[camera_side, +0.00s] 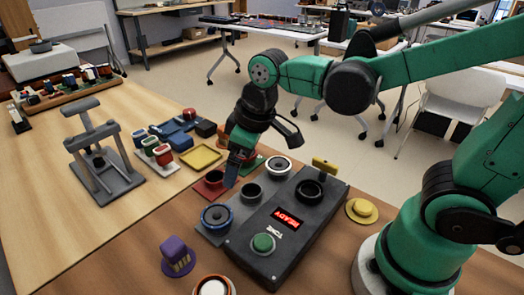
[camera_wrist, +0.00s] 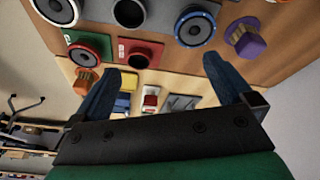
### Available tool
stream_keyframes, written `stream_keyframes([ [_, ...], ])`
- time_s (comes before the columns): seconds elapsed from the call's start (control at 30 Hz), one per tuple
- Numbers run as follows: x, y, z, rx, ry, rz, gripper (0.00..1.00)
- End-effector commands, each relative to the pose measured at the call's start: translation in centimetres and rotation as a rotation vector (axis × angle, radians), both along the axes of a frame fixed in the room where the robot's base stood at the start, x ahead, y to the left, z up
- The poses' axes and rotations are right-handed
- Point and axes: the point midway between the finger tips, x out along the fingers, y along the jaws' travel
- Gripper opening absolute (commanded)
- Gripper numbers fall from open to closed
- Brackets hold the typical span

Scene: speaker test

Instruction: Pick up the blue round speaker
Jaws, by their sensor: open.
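The blue round speaker (camera_side: 216,217) has a blue ring around a dark cone and sits on a grey plate at the near left of the dark console. In the wrist view the blue speaker (camera_wrist: 195,25) is at the upper right, beyond the fingertips.
The dark console (camera_side: 260,235) has a green button and a red display. A purple knob (camera_side: 177,256) and yellow knob (camera_side: 362,211) flank it.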

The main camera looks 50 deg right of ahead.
Motion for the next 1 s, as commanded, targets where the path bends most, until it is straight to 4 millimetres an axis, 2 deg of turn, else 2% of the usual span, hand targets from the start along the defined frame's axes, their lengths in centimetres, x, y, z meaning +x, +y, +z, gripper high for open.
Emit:
stream_keyframes([
  [0.1,1.1,2.2,-1.7,-0.044,0.11,0.147,1.0],
  [0.33,1.8,4.9,-4.7,-0.097,0.258,0.344,1.0],
  [0.57,1.8,5.4,-6.2,-0.109,0.294,0.391,1.0],
  [0.8,1.8,5.4,-9.2,-0.107,0.292,0.388,1.0],
  [1.0,1.8,5.4,-10.8,-0.107,0.29,0.387,1.0],
])
